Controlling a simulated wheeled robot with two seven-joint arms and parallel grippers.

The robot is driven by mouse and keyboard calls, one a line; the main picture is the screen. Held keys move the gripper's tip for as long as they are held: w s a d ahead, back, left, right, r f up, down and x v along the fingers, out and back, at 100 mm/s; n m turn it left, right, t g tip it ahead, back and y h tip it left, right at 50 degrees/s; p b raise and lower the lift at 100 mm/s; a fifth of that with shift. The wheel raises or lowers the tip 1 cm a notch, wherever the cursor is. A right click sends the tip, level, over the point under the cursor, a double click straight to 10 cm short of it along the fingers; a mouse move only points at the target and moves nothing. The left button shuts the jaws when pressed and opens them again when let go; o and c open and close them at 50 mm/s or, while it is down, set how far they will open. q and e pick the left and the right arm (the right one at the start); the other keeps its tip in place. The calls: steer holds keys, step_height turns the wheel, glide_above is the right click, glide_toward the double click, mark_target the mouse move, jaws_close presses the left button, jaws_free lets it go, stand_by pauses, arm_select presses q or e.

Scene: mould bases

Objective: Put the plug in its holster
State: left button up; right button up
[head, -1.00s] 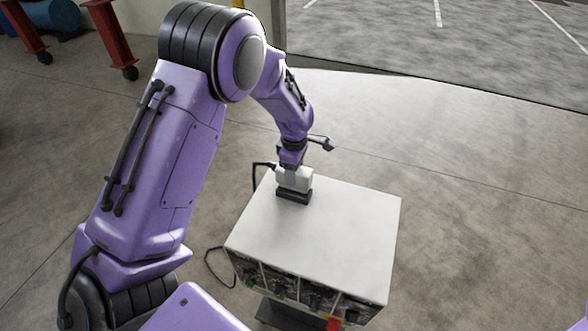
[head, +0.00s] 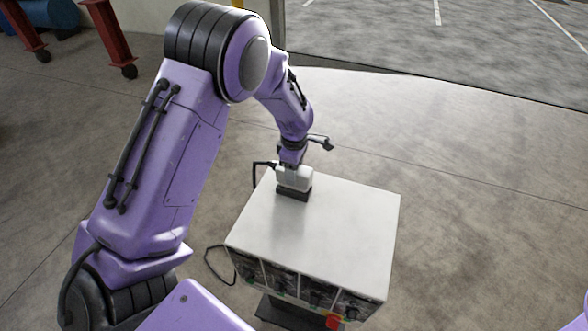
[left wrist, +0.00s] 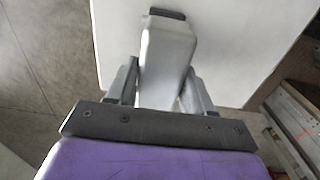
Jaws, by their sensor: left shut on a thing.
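The plug (head: 295,177) is a pale grey block with a black cable at its left. My left gripper (head: 293,163) is shut on it from above. In the left wrist view the plug (left wrist: 165,60) stands between the two grey fingers, slightly tilted. The holster (head: 293,194) appears as a dark low block on the top of a white cabinet (head: 340,225). The plug's lower end meets or overlaps the holster in the head view; I cannot tell how deep it sits. My right gripper is out of view.
The cabinet's front has several dark panel fittings and a red part (head: 333,322) near its bottom. The black cable (head: 215,265) loops down at the cabinet's left side. The rest of the cabinet top is bare. Open concrete floor surrounds it.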

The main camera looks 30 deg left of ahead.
arm_select(q)
steer(key=shift+f, duration=0.15)
steer(key=shift+f, duration=0.35)
steer(key=shift+f, duration=0.2)
stand_by(0.3)
steer(key=shift+f, duration=0.3)
steer(key=shift+f, duration=0.25)
steer(key=o, duration=1.5)
steer(key=shift+c, duration=0.2)
